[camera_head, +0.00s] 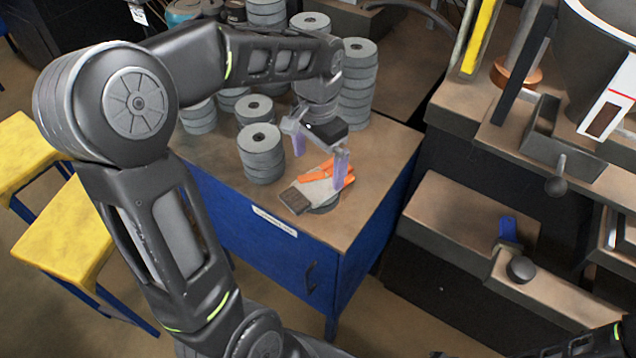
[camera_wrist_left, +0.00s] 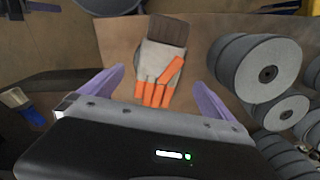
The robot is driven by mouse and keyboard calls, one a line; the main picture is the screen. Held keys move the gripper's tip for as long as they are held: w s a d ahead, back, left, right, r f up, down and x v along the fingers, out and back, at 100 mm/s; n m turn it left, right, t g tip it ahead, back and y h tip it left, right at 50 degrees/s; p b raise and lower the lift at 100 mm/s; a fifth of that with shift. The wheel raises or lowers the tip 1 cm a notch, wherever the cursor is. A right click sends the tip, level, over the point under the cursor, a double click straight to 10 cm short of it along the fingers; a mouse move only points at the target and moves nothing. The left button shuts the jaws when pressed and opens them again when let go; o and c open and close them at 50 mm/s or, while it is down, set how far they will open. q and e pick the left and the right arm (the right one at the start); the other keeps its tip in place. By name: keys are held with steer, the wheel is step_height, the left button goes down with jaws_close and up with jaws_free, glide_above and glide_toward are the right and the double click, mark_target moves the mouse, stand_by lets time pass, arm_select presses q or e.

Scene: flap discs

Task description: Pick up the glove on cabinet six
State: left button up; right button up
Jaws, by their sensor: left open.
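The glove (camera_head: 324,185) lies on the wooden top of the blue cabinet (camera_head: 268,243), near its front right edge. It has a grey body, orange fingers and a dark brown cuff. My left gripper (camera_head: 319,161) is open just above the glove, with nothing held. In the left wrist view the glove (camera_wrist_left: 160,68) lies between and beyond the two purple fingers of the gripper (camera_wrist_left: 158,88), its orange fingertips toward me. A grey disc shows partly under the glove. The right gripper cannot be made out.
Stacks of grey flap discs (camera_head: 262,152) stand left of and behind the glove; in the left wrist view they (camera_wrist_left: 254,68) are close to the right finger. Yellow stools (camera_head: 72,236) stand at left. Machinery (camera_head: 470,215) stands at right.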

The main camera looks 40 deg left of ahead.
mark_target(318, 183)
arm_select(q)
steer(key=shift+f, duration=0.1)
step_height(318, 183, down, 5)
steer(key=shift+s+f+p, duration=0.1)
steer(key=shift+s+p, duration=0.05)
steer(key=shift+p, duration=0.45)
steer(key=shift+c, duration=0.3)
steer(key=c, duration=1.4)
